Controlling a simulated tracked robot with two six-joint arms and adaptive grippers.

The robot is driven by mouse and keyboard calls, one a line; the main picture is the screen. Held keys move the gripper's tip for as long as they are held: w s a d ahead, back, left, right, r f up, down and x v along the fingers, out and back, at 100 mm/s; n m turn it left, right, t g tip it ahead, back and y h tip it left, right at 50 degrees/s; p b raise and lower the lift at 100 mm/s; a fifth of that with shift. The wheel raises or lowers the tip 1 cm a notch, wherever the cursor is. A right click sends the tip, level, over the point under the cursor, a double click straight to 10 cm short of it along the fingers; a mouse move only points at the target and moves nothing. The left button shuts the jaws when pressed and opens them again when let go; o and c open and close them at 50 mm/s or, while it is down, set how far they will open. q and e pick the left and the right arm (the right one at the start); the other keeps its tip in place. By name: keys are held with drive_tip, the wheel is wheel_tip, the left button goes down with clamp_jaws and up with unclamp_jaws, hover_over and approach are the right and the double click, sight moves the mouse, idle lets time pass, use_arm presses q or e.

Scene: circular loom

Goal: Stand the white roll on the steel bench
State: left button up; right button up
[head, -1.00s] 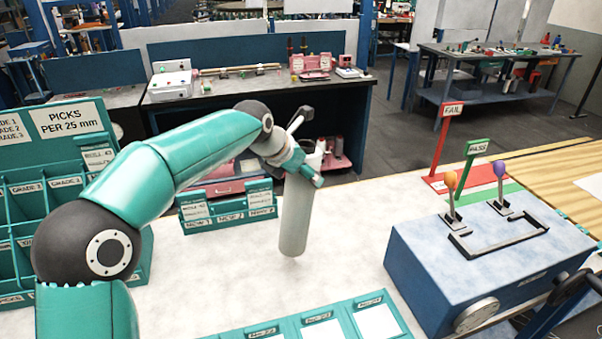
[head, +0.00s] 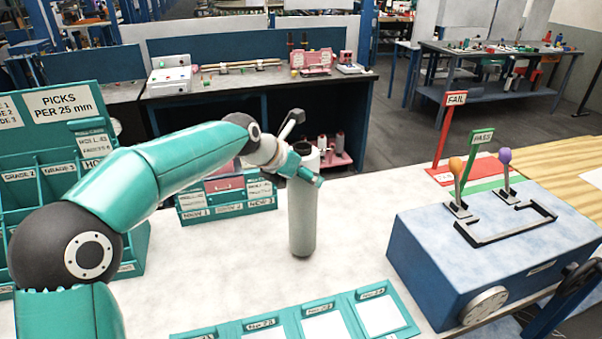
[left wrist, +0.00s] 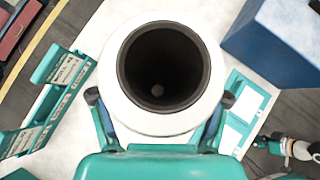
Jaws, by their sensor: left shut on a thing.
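The white roll (head: 303,215) is a tall, pale tube with a dark hollow core. It is upright over the pale bench top (head: 235,270); I cannot tell whether its base touches the surface. My left gripper (head: 306,170) is shut around the roll near its upper end. In the left wrist view, I look down into the open end of the roll (left wrist: 118,85), with the left gripper's fingers (left wrist: 160,115) on either side. What seems to be my right gripper (left wrist: 268,143) is small at the right edge there; its jaw state is unclear.
A teal labelled rack (head: 60,150) stands left, and a small teal box (head: 228,205) behind the roll. Teal framed cards (head: 322,325) lie in front. A blue lever box (head: 490,250) and FAIL and PASS signs (head: 455,97) are right. Bench top around the roll is clear.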

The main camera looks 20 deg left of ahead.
use_arm(q)
drive_tip(key=shift+f, duration=0.2)
idle(0.4)
drive_tip(key=o, duration=1.8)
drive_tip(key=v, duration=1.2)
drive_tip(key=shift+a, duration=0.1)
